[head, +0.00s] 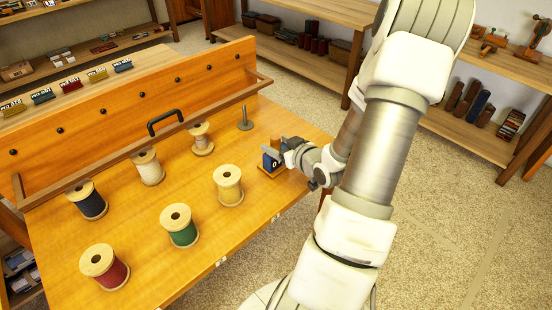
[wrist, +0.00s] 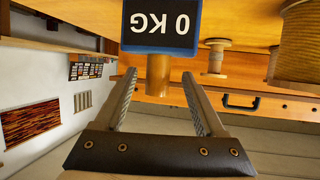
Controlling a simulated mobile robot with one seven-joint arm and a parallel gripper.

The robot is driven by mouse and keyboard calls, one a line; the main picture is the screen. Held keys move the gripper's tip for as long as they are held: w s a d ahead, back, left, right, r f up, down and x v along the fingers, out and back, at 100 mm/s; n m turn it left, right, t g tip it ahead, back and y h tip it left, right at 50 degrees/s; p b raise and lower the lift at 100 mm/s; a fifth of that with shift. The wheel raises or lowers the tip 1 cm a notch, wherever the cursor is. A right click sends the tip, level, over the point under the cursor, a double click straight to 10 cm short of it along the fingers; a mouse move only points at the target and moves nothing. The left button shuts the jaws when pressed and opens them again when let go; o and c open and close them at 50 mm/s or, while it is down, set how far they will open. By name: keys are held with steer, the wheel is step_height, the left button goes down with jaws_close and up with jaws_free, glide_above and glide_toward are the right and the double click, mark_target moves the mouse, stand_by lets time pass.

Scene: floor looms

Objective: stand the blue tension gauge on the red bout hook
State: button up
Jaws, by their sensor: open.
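The blue tension gauge (head: 268,160) stands at the right end of the orange loom table, on a small wooden base. In the wrist view its dark blue face (wrist: 161,25) reads "0 KG" upside down. A round wooden stub (wrist: 158,75) projects from the gauge. My gripper (wrist: 159,77) is open, its fingers on either side of the stub with gaps showing. In the head view my gripper (head: 283,153) is right at the gauge and partly hides it. Dark hook-like pegs (head: 100,105) line the upright board. A red labelled block (head: 70,84) is on the ledge behind; I cannot tell which peg is red.
Spools stand on the table, including a red spool (head: 104,267), a green spool (head: 180,226) and a cream spool (head: 228,185). A grey upright pin (head: 244,119) stands behind the gauge. A black handle (head: 165,122) and wooden rail (head: 110,157) run before the board.

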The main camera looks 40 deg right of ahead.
steer(key=x, duration=0.5)
steer(key=shift+s+d+f+b, duration=0.1)
steer(key=shift+d+f+b, duration=0.05)
steer(key=shift+f+b, duration=0.2)
steer(key=shift+c, duration=0.4)
jaws_close()
